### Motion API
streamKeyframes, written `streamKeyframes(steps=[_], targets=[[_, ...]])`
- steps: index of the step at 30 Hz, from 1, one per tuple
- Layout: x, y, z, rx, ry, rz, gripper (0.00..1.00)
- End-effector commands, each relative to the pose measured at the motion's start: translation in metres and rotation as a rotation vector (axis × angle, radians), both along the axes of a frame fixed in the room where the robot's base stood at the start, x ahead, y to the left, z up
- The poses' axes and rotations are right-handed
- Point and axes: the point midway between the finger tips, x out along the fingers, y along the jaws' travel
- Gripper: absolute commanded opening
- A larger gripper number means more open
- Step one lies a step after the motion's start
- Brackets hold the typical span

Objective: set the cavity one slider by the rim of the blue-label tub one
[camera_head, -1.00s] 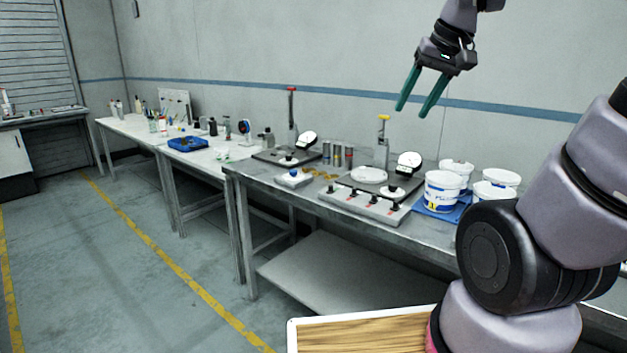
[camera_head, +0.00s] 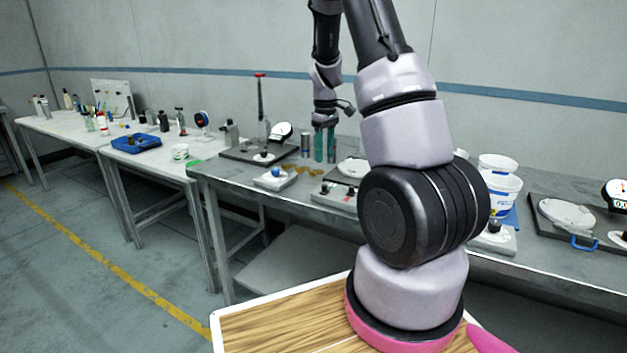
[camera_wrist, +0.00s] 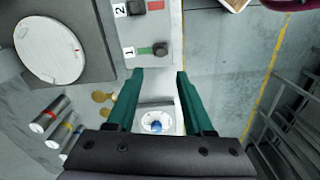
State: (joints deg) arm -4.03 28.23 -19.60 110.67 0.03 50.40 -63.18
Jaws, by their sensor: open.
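The slider panel (camera_head: 337,195) lies on the steel bench, partly hidden by my arm in the head view. In the wrist view, a black slider knob (camera_wrist: 160,48) stands by the label 1 (camera_wrist: 129,52) and a green mark. A second knob (camera_wrist: 137,8) is by the label 2 and a red mark. My gripper (camera_wrist: 160,73) has green fingers and is open and empty. In the picture, knob one appears just beyond and between the fingertips; contact is not visible. In the head view my gripper (camera_head: 324,158) is over the bench. White tubs with blue labels (camera_head: 503,192) stand right of my arm, partly hidden.
A white box with a blue knob (camera_wrist: 157,125) shows between the fingers. A round white plate (camera_wrist: 50,50) and small cylinders (camera_wrist: 42,122) are left of them. A dial gauge (camera_head: 281,132) stands farther left along the bench. A second gauge (camera_head: 615,193) is far right.

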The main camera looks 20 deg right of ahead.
Motion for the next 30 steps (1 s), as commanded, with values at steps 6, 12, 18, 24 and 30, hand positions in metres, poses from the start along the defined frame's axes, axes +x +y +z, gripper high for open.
streamKeyframes(steps=[6, 12, 18, 24, 30], targets=[[-0.001, 0.000, -0.036, 0.001, 0.005, -0.002, 0.52], [-0.002, 0.000, -0.073, 0.000, 0.004, -0.003, 0.52], [-0.001, 0.000, -0.097, 0.001, 0.002, -0.004, 0.52], [-0.001, 0.000, -0.102, 0.001, 0.000, -0.003, 0.52], [-0.001, 0.001, -0.102, 0.001, 0.000, -0.003, 0.44]])
